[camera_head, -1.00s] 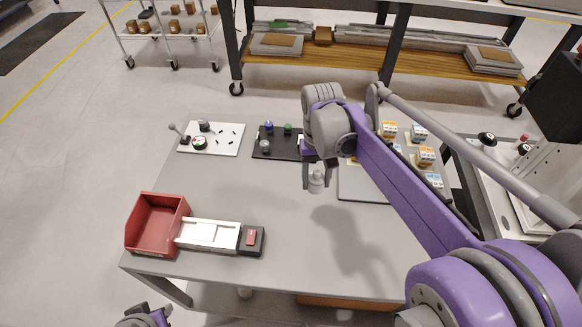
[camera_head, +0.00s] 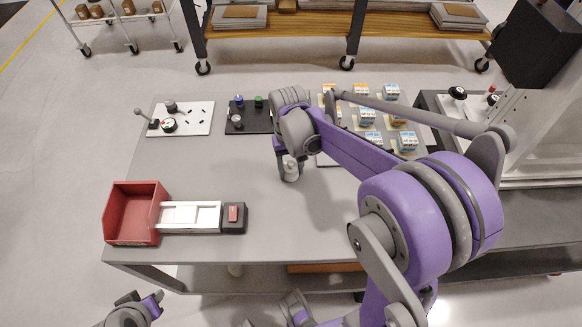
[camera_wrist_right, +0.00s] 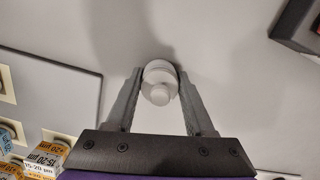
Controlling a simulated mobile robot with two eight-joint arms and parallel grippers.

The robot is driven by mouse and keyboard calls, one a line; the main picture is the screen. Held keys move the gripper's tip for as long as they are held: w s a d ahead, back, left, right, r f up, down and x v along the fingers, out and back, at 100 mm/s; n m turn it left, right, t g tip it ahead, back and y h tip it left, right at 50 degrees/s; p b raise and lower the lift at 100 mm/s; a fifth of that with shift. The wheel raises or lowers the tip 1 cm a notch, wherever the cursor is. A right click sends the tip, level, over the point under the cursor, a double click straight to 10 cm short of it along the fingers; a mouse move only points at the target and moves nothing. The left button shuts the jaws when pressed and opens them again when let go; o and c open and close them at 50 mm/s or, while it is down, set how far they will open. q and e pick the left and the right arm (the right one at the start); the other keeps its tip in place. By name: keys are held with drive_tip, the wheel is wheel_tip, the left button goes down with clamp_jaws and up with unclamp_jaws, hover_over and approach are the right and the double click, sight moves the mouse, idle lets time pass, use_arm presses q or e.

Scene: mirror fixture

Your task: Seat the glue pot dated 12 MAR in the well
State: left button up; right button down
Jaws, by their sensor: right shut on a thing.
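A small pale grey-white pot (camera_head: 291,172) with a round cap is held by my right gripper (camera_head: 290,167) over the middle of the grey table. In the right wrist view, the pot (camera_wrist_right: 160,82) is between the two fingertips, cap facing the camera. I cannot read a date on it, and I cannot tell its height above the table. I cannot make out which recess is the well. Part of my left arm's end (camera_head: 130,312) shows at the bottom left; its fingers are not clear.
A red bin (camera_head: 117,212) and a white slide unit (camera_head: 190,216) with a black end sit at the table's left front. A white panel (camera_head: 193,118) and a black panel (camera_head: 236,124) lie behind. Small labelled boxes (camera_head: 367,117) stand on the right. The front middle is clear.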

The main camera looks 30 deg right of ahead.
drive_tip(key=shift+f, duration=0.1)
drive_tip(key=shift+c, duration=1.4)
unclamp_jaws()
